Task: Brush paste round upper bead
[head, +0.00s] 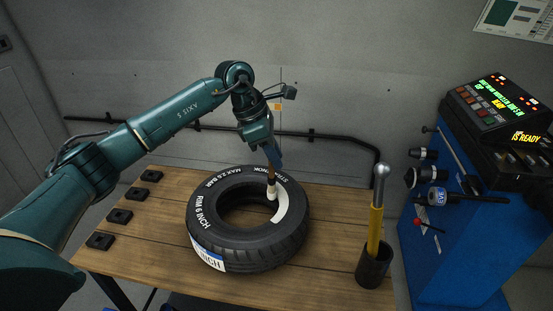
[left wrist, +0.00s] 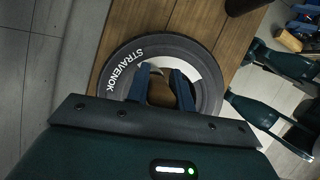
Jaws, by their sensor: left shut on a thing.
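A black tyre (head: 222,246) lies flat on the wooden bench, with white lettering on its upper sidewall. My left gripper (head: 272,160) is above the tyre's far right side, shut on an upright brush (head: 271,184). The brush's lower end is at the upper bead, at the white paste. A pale band of paste (head: 287,208) covers the right part of the bead; the left part looks dark and bare. In the left wrist view the brush handle (left wrist: 160,92) sits between the blue fingers, and the tyre (left wrist: 118,84) is below.
A dark cup (head: 373,267) holding a yellow-handled tool (head: 375,215) stands right of the tyre. Several black blocks (head: 120,216) lie along the bench's left side. A blue machine (head: 450,235) with a lit panel stands at right. A black pipe (head: 330,137) runs along the wall.

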